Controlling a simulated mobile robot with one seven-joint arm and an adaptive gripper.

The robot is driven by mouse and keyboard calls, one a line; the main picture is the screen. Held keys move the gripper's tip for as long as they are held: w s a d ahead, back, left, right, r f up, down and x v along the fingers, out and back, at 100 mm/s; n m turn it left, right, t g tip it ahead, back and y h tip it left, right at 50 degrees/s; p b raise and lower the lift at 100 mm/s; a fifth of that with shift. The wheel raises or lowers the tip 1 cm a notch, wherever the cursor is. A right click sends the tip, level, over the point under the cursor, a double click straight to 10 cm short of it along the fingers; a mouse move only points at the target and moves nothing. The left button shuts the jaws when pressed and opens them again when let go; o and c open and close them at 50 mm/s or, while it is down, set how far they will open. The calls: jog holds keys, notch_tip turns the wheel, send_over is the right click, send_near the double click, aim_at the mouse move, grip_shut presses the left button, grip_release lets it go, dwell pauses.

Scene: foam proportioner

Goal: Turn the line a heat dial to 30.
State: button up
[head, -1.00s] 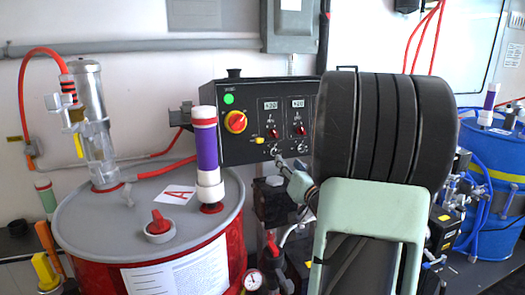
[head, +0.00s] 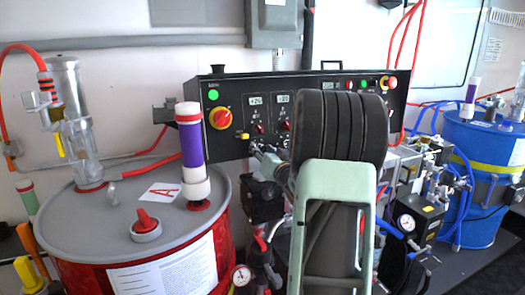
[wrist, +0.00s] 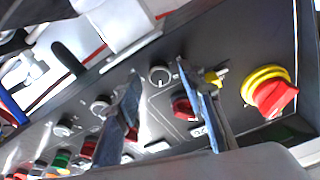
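The black control panel (head: 232,140) stands behind the red drum, with two small displays and red switches below them. In the wrist view the panel appears turned over. A small round dial with a light pointer mark (wrist: 160,75), which looks like the line a heat dial, sits near a red switch (wrist: 185,108). My gripper (wrist: 157,73) is open, its two blue-grey fingers on either side of this dial in the picture. I cannot tell if they touch it. In the head view my gripper (head: 258,152) is at the panel's lower edge and the dial is hidden. The displays are too small to read surely.
A similar dial (wrist: 100,105) lies on the other side. The red drum (head: 205,255) with a purple-banded tube (head: 191,148) stands left of my arm.

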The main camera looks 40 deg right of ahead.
jog(key=shift+c, duration=0.3)
grip_shut()
